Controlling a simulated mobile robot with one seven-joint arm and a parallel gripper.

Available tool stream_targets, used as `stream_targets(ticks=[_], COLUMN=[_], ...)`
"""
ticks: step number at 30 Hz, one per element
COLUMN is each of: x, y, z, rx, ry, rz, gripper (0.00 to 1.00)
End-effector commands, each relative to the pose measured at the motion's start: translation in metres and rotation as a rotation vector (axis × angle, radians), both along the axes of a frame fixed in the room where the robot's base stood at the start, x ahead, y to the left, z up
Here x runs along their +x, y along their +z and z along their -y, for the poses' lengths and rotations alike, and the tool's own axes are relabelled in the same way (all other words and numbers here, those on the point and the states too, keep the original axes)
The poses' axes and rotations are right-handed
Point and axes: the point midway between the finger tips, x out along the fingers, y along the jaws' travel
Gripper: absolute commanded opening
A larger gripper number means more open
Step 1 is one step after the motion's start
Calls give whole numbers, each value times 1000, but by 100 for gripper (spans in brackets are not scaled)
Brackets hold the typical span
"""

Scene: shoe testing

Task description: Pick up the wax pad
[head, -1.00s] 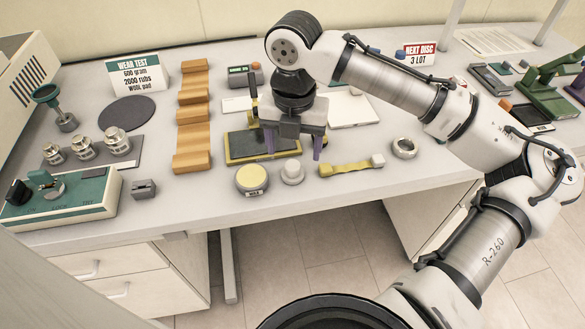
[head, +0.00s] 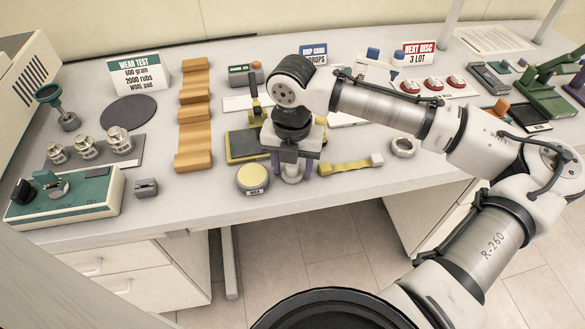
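A round tin with a pale yellow top (head: 252,178) stands near the table's front edge, with a small dark label too small to read surely. Just right of it is a small pale round piece with a knob (head: 292,178). I cannot tell for certain which of the two is the wax pad. My gripper (head: 291,168) points down over the pale knobbed piece, with its purple fingers apart, one on each side. The gripper hides the piece's top, and I cannot tell whether the fingers touch it.
A yellow strap (head: 345,166) lies close to the right and a grey ring (head: 404,147) beyond it. A dark green board (head: 243,146) is behind. Wooden wavy blocks (head: 194,115), weights (head: 119,139) and a teal-topped device (head: 66,199) stand left.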

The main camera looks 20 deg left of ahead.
Motion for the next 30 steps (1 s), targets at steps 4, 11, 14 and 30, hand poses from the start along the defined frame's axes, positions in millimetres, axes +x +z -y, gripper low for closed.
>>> stream_targets(ticks=[4,11,14,30], x=[0,0,0,1], y=[0,0,1,101], z=[0,0,0,-1], rx=[0,0,0,4], ry=[0,0,0,2], rz=[0,0,0,3], gripper=[31,20,20,20])
